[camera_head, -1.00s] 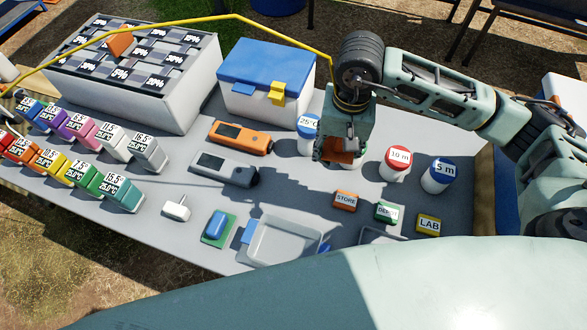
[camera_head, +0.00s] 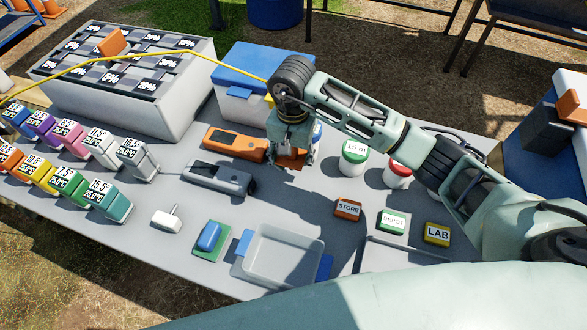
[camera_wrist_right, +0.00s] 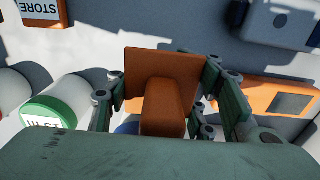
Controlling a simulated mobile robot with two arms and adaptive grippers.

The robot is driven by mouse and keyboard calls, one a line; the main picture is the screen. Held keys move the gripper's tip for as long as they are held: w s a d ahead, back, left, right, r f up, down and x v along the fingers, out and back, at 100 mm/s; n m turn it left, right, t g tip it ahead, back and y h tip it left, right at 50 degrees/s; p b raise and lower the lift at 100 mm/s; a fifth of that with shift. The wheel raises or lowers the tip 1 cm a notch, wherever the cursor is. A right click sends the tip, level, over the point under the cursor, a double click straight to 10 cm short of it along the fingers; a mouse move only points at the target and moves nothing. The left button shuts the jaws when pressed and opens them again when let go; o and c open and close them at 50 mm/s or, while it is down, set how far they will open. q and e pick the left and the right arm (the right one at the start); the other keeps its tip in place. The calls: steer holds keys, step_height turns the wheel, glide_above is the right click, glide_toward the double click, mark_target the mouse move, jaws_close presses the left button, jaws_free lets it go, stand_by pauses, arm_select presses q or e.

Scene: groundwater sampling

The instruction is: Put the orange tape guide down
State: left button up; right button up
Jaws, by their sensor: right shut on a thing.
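My right gripper (camera_head: 292,157) hangs over the grey table, beside the orange handheld meter (camera_head: 236,143). In the right wrist view (camera_wrist_right: 170,105) its fingers close on the orange tape guide (camera_wrist_right: 160,65), a flat plate with a thick grip. In the head view only a bit of the guide (camera_head: 288,163) shows below the fingers; whether it touches the table I cannot tell. The yellow tape (camera_head: 165,58) runs from the left edge over the white case to my right wrist. My left gripper is not in view.
A green-lidded 15 m jar (camera_head: 353,158) and a red-lidded jar (camera_head: 397,175) stand right of the gripper. The blue-lidded cooler (camera_head: 238,112) is behind it. A grey meter (camera_head: 219,180) lies to its left, a STORE block (camera_head: 347,209) in front right.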

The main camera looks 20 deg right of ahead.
mark_target(294, 175)
step_height(294, 175, down, 4)
steer(key=shift+r+b, duration=0.1)
steer(key=shift+b, duration=0.8)
steer(key=shift+f, duration=0.2)
steer(key=o, duration=1.5)
steer(key=shift+r, duration=0.1)
